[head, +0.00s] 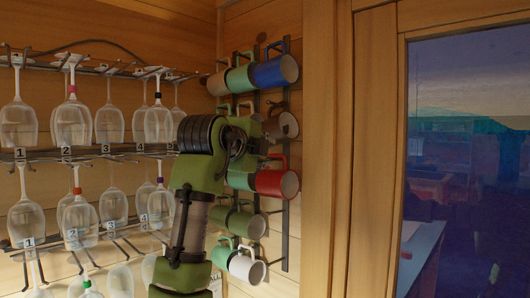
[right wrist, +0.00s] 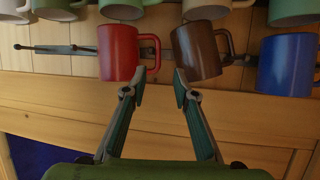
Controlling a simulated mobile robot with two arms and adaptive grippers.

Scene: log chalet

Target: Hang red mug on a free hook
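The red mug (head: 278,184) is at the wall rack in the head view, handle up, below a brown mug (head: 287,125). It appears to hang by its handle; the hook itself is hard to make out. In the right wrist view the red mug (right wrist: 118,53) is upper left of centre, its handle pointing toward the brown mug (right wrist: 198,52). My right gripper (right wrist: 155,85) is open and empty, one fingertip near the red mug and the other near the brown mug. In the head view my right gripper (head: 264,155) is partly hidden by its wrist. My left gripper is not in view.
The rack also holds a blue mug (head: 276,71) and several green and pale mugs close around. A rack of stemmed glasses (head: 72,122) stands close on the left. A wooden window frame (head: 376,150) is at the right.

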